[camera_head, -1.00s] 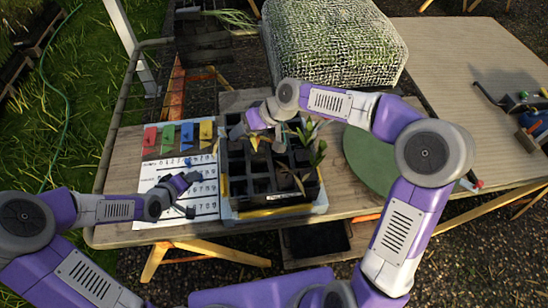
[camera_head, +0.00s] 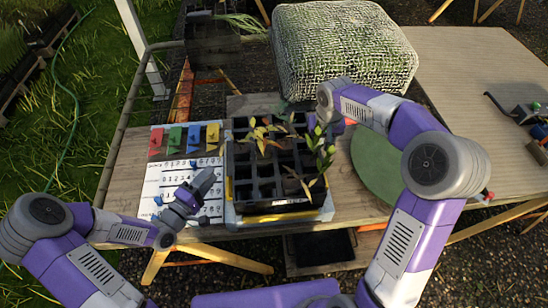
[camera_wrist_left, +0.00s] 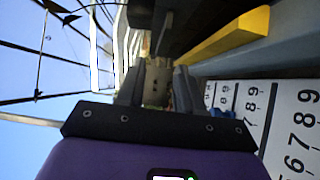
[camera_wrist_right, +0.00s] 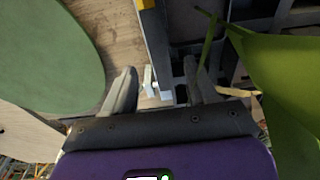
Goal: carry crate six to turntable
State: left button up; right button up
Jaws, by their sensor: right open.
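The black crate with square compartments (camera_head: 267,190) stands on the table in a pale blue-grey frame with yellow strips, left of the round green turntable (camera_head: 376,168). Several leafy seedlings stand in it; no number on it is readable. My left gripper (camera_head: 200,196) is open by the crate's left side, above the number sheet. In the left wrist view its fingers (camera_wrist_left: 157,88) are apart beside the yellow strip. My right gripper (camera_head: 322,120) is at the crate's far right corner, partly hidden by its arm. In the right wrist view its open fingers (camera_wrist_right: 160,90) straddle the frame's edge.
A white number sheet (camera_head: 155,190) with coloured tabs lies left of the crate. A mesh-covered block (camera_head: 345,50) stands behind. A second table (camera_head: 470,70) with tools is at right. Green leaves (camera_wrist_right: 285,85) hang close to my right gripper.

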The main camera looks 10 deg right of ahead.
pick_arm(q)
jog(key=x, duration=0.7)
pick_arm(e)
jog(key=f, duration=0.7)
jog(key=shift+w, duration=0.4)
pick_arm(q)
jog(key=c, duration=0.7)
pick_arm(e)
jog(key=c, duration=0.7)
pick_arm(q)
grip_shut()
pick_arm(e)
grip_shut()
pick_arm(q)
jog(key=shift+r, duration=0.1)
pick_arm(e)
jog(key=shift+w+r, duration=0.1)
jog(key=shift+r, duration=0.05)
